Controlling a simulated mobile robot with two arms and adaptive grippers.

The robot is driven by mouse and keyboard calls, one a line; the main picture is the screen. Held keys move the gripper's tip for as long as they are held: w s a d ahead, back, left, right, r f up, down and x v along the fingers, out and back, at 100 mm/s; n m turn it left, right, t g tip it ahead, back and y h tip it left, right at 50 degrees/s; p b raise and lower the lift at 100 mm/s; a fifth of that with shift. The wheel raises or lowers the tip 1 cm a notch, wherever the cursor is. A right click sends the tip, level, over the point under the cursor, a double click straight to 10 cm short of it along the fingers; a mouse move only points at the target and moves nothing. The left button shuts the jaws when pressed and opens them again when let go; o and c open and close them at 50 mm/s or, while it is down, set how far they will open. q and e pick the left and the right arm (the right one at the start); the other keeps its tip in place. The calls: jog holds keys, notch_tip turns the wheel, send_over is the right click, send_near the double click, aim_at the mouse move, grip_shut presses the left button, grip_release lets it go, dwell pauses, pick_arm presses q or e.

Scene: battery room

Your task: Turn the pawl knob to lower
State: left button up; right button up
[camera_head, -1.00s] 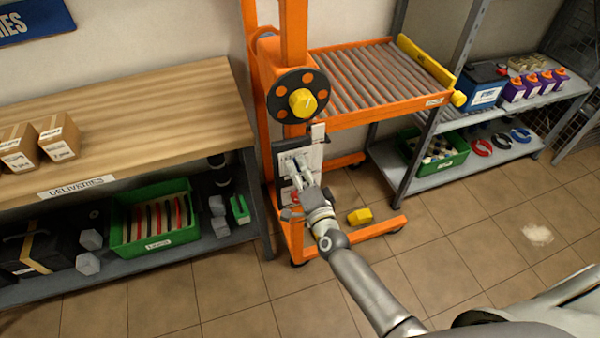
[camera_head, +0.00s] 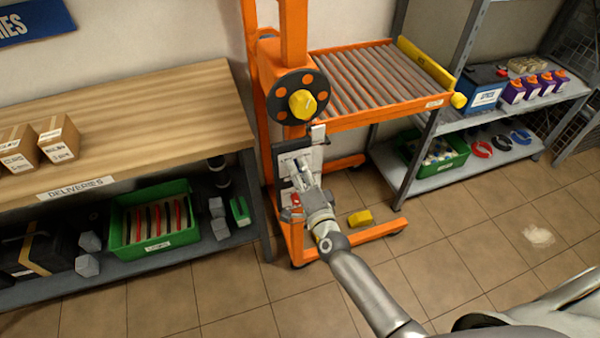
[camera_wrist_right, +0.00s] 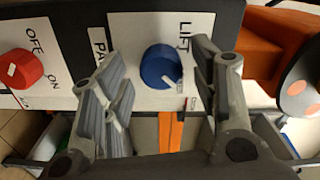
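The blue pawl knob (camera_wrist_right: 161,66) shows in the right wrist view on a white plate (camera_wrist_right: 125,38). LIFT is printed beside it, and a label starting "PA" is partly hidden by a finger. The knob's white mark points to the picture's lower right, towards a small red mark and partly hidden lettering. My right gripper (camera_wrist_right: 158,72) is open, one finger on each side of the knob; contact is unclear. In the head view my right gripper (camera_head: 302,174) is in front of the control panel (camera_head: 314,160) on the orange lift and hides the knob. My left gripper is not in view.
A red OFF/ON knob (camera_wrist_right: 21,68) sits beside the blue one. Above the panel is a black handwheel (camera_head: 283,88) with a yellow hub. A roller deck (camera_head: 375,82) extends right. A wooden bench (camera_head: 120,115) stands left. A yellow block (camera_head: 360,217) lies near the lift's base.

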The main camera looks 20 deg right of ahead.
jog(key=s, duration=1.2)
jog(key=shift+d, duration=0.2)
jog(key=s+f+n+g, duration=0.3)
jog(key=s+f, duration=0.1)
jog(key=f, duration=0.6)
jog(key=s+f+n+g+y, duration=0.1)
jog(key=s+f+n+g, duration=0.3)
jog(key=f, duration=0.6)
jog(key=s+f+n+g, duration=0.25)
jog(key=s+f, duration=0.25)
jog(key=f, duration=0.6)
jog(key=s+d+f+n+g, duration=0.2)
jog(key=s+f, duration=0.2)
jog(key=s, duration=0.4)
jog(key=s+d+f+n+g+h, duration=0.1)
jog(key=s+d+f+n+g, duration=0.1)
jog(key=s+f, duration=0.3)
jog(key=s+d+f+n+g, duration=0.2)
jog(key=s+f+n+g, duration=0.1)
jog(key=s, duration=0.9)
notch_tip(320, 180, down, 2)
jog(key=shift+s+f+n+h, duration=0.1)
jog(key=shift+s+n+h, duration=0.25)
jog(key=shift+n, duration=0.2)
